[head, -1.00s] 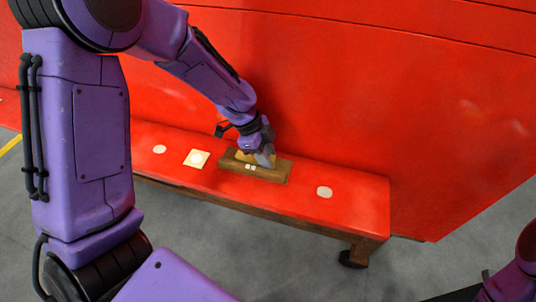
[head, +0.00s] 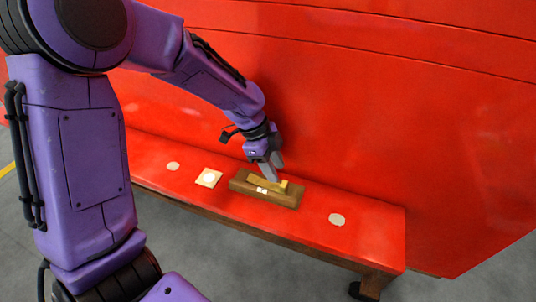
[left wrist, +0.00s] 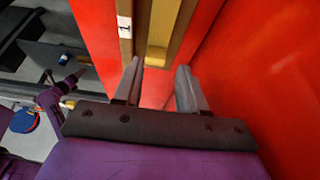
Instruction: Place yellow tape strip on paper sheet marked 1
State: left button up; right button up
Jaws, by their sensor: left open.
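A yellow strip (head: 265,182) lies along the top of a brown wooden block (head: 290,198) on a red ledge. In the left wrist view the strip (left wrist: 156,40) runs ahead of my fingertips, beside an edge bearing a white label (left wrist: 124,27) that reads 1. My left gripper (head: 271,172) is open at the strip's back side; in the left wrist view its fingers (left wrist: 160,68) are apart with nothing held between them. My right gripper is out of view.
A tall red wall (head: 400,130) rises close behind the ledge. Grey floor is clear in front.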

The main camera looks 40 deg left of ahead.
pick_arm(q)
jog(key=v, duration=0.7)
